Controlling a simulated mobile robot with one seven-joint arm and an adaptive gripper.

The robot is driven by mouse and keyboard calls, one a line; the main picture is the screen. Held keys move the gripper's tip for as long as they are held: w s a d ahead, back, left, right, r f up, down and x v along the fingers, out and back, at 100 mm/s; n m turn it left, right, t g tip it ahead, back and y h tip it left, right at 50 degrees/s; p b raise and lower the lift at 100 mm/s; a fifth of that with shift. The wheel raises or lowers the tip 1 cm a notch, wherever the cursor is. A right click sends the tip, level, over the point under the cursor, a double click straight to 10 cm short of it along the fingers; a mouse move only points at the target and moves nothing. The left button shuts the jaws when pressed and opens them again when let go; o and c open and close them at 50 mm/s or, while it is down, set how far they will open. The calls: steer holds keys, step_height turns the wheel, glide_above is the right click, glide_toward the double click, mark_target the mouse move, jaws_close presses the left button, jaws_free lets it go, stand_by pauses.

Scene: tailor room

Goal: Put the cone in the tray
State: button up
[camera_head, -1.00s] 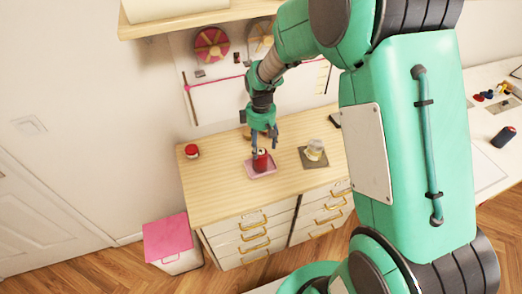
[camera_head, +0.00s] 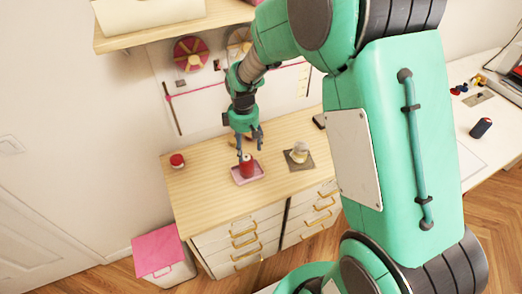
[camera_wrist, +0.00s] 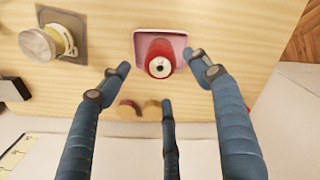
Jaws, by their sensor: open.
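The red cone (camera_head: 247,166) stands upright in the small pink tray (camera_head: 237,179) on the wooden cabinet top. In the wrist view the cone (camera_wrist: 160,58) shows its pale end with a dark hole, inside the tray (camera_wrist: 141,38). My gripper (camera_head: 250,150) is above the cone with its fingers spread. In the wrist view my gripper (camera_wrist: 158,74) is open, with fingers apart on both sides and nothing held between them.
A dark square mat (camera_head: 307,164) with a pale spool (camera_head: 299,152) lies right of the tray. A red-lidded jar (camera_head: 177,161) stands at the left of the cabinet top (camera_head: 205,200). A shelf (camera_head: 180,33) overhangs the back. A pink-lidded bin (camera_head: 157,249) stands on the floor.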

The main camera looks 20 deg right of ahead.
steer(key=s+r+m+t, duration=0.15)
steer(key=s+r, duration=0.35)
steer(key=r, duration=0.6)
steer(key=s+a+r+m+t, duration=0.1)
steer(key=s+r+m+t, duration=0.1)
steer(key=s+r, duration=0.6)
steer(key=s+a+r+m+t, duration=0.2)
steer(key=s+r+m, duration=0.3)
steer(key=s, duration=1)
step_height(320, 180, up, 3)
steer(key=shift+s+r, duration=0.15)
steer(key=shift+f+b, duration=0.45)
steer(key=shift+o, duration=0.2)
